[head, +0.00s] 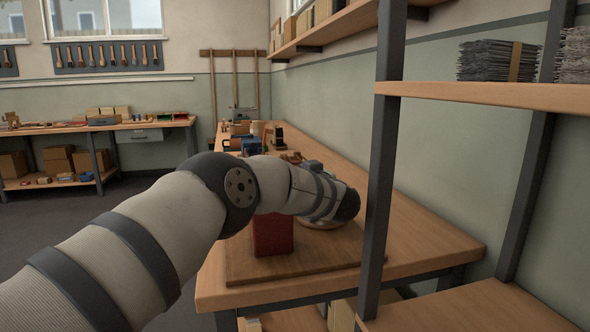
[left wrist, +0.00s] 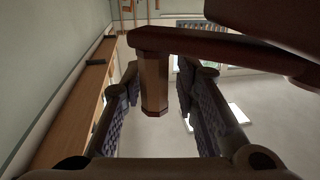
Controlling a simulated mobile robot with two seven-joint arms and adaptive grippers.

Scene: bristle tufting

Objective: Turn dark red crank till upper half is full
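In the left wrist view, a dark red crank arm (left wrist: 225,47) runs across the top, with a six-sided brown-red handle (left wrist: 153,82) on its left end. My left gripper (left wrist: 158,105) has its two padded fingers apart, one on each side of the handle. A gap shows on both sides of the handle, so the fingers do not seem to press on it. In the head view my left arm covers the gripper and the crank. A red block-shaped body (head: 272,236) shows below the arm on a wooden board (head: 250,268). The upper half to be filled cannot be seen. My right gripper is in neither view.
The long workbench (head: 425,235) runs along the right wall, with tools and small parts at its far end. A shelf rack with a dark post (head: 381,150) stands close on the right. A second bench (head: 90,127) is at the back left.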

